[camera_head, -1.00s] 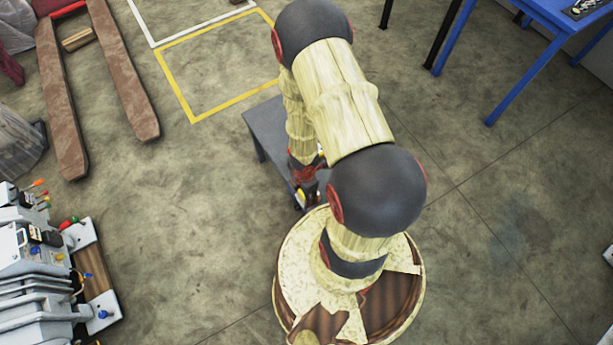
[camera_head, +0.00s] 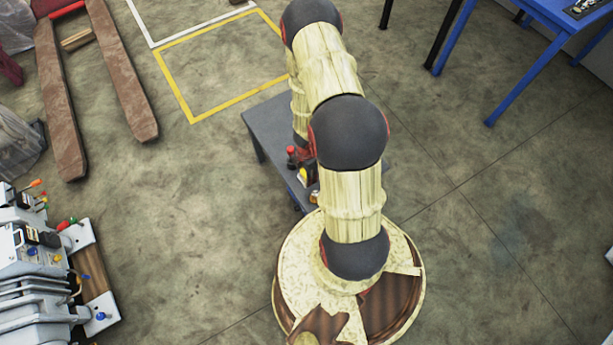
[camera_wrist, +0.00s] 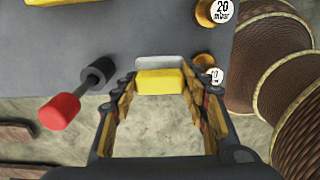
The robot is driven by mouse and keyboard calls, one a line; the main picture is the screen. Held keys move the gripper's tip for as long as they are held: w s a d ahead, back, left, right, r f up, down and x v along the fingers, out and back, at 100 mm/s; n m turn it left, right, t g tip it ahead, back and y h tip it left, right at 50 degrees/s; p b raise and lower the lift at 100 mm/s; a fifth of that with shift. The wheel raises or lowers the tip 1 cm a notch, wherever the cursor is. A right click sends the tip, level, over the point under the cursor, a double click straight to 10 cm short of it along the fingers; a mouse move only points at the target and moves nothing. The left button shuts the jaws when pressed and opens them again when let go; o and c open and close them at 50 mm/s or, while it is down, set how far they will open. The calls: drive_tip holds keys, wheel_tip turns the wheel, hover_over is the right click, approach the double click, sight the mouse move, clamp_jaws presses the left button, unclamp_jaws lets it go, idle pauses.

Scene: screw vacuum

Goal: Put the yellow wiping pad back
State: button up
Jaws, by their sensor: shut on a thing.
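The yellow wiping pad (camera_wrist: 160,82), a yellow block with a pale grey layer along its far side, is between the fingers of my gripper (camera_wrist: 168,84) in the wrist view. The fingers are shut on it from left and right. It appears over the near edge of the dark grey table (camera_wrist: 120,35), with floor showing below it. My arm hides most of my gripper in the head view. Part of a yellow item (camera_wrist: 65,1) lies at the top left of the wrist view, cut off by the frame.
A red-handled tool with a dark head (camera_wrist: 60,110) is at the table's edge, left of my gripper. Brass pieces, one marked 20 mbar (camera_wrist: 215,12), are on the right. The table (camera_head: 265,125) stands beyond my base, with open floor (camera_head: 200,240) to its left.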

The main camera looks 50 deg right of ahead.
drive_tip(key=shift+w+d+f, duration=0.3)
drive_tip(key=shift+d+f, duration=0.05)
drive_tip(key=shift+f, duration=0.2)
drive_tip(key=shift+w+d+f, duration=0.25)
drive_tip(key=shift+d+f, duration=0.05)
drive_tip(key=shift+f, duration=0.25)
wheel_tip(320, 180, down, 3)
drive_tip(key=b, duration=0.2)
drive_tip(key=shift+b, duration=0.3)
drive_tip(key=shift+c, duration=0.6)
drive_tip(key=o, duration=1.2)
drive_tip(key=shift+r, duration=0.1)
